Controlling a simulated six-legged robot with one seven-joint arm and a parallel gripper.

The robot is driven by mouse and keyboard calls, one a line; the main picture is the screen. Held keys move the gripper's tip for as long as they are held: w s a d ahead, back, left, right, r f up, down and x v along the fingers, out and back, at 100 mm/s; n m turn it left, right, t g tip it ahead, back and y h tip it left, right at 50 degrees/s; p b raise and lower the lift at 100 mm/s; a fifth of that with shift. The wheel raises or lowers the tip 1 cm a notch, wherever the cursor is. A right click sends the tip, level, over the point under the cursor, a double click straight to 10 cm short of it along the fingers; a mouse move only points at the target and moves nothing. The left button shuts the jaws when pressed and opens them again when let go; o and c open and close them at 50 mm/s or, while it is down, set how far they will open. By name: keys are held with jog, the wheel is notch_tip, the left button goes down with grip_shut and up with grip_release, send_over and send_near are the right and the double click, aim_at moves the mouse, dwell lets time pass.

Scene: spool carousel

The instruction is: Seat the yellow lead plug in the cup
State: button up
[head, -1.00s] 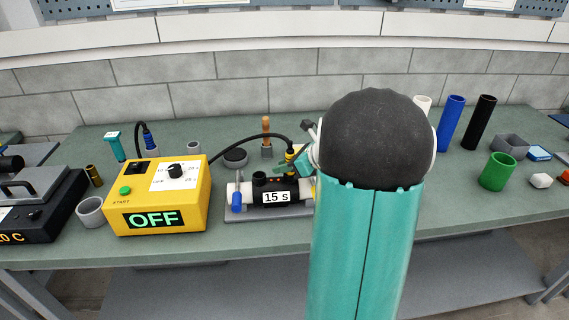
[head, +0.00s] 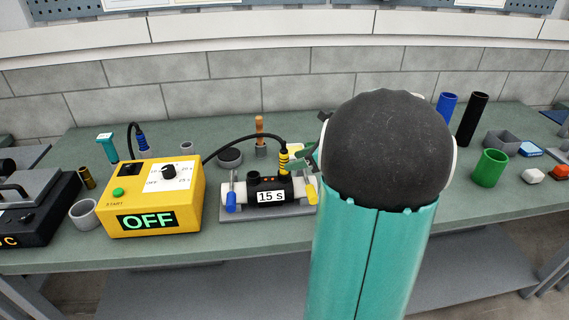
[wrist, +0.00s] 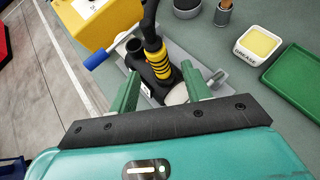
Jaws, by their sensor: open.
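The yellow-and-black striped lead plug (head: 284,160) stands upright at the right end of the black fitting (head: 258,186) marked "15 s". In the wrist view the plug (wrist: 157,62) has its lower end in or on the black cup (wrist: 162,82) there; how deep it sits is hidden. A second, empty black opening (wrist: 134,46) is beside it. Its black cable runs to the yellow box. My gripper (wrist: 160,92) is open, with its green fingers apart, near the plug and not visibly touching it. In the head view my gripper (head: 304,160) is just right of the plug, partly hidden by my arm.
The yellow box (head: 155,198), reading OFF, stands left of the fitting. Blue (head: 231,196) and yellow (head: 312,192) handles flank the fitting. Behind are a dark round piece (head: 230,157) and a wooden-handled tool (head: 260,130). A green tray (wrist: 298,80) lies right.

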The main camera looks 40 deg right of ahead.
jog(key=v, duration=0.6)
jog(key=shift+s, duration=0.2)
jog(key=shift+r, duration=0.15)
jog(key=w+a+n+g, duration=0.25)
jog(key=a+n, duration=0.55)
jog(key=a, duration=0.5)
jog(key=s+a+n+g+h, duration=0.1)
jog(key=s+a+n, duration=0.4)
jog(key=a+n, duration=0.5)
jog(key=s+a+n+g+h, duration=0.1)
jog(key=s+a+n+h, duration=0.2)
jog(key=a+n, duration=0.8)
jog(key=s+n, duration=0.2)
jog(key=n, duration=0.1)
jog(key=shift+a, duration=0.3)
